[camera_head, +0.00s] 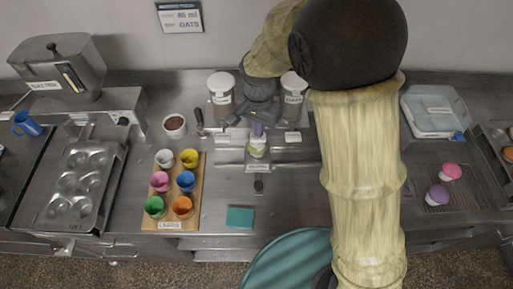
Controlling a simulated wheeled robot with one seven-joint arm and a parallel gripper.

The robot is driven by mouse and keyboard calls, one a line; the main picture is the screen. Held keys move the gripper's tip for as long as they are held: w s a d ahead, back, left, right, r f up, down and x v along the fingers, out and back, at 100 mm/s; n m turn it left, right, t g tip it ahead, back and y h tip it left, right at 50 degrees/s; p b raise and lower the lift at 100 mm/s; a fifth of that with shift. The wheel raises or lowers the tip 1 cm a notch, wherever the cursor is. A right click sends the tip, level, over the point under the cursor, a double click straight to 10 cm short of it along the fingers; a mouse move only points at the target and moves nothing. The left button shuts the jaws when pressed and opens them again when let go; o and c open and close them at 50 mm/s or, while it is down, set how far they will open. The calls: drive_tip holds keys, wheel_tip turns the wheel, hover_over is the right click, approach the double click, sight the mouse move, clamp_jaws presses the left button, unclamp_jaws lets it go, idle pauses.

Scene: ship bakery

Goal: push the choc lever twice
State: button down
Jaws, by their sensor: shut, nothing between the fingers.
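My gripper (256,128) is shut and empty between two pale-lidded canisters, pointing down over a small stand. The left canister (220,94) and the right canister (293,94) stand at the back of the steel counter; their labels are too small to read. I cannot tell which part is the choc lever; my gripper and wrist cover much of the space between the canisters. A cupcake (258,150) in a light green and white wrapper sits on the labelled stand just below my fingertips. I cannot tell whether the fingers touch anything.
A wooden board (173,212) with several coloured cups stands at left. A muffin tin (82,186) and the batter machine (60,68) are farther left. A brown-filled bowl (174,125), teal cloth (240,217), cooling rack (462,196) and pale tub (437,112) also occupy the counter.

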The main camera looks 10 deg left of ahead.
drive_tip(key=shift+f+b, duration=0.9)
drive_tip(key=shift+f, duration=0.7)
drive_tip(key=shift+r, duration=0.15)
drive_tip(key=shift+r+p, duration=1.75)
drive_tip(key=shift+f, duration=0.1)
drive_tip(key=shift+f+b, duration=1.15)
drive_tip(key=shift+f, duration=0.65)
drive_tip(key=shift+r+p, duration=1.65)
drive_tip(key=shift+r, duration=0.25)
drive_tip(key=shift+r, duration=0.1)
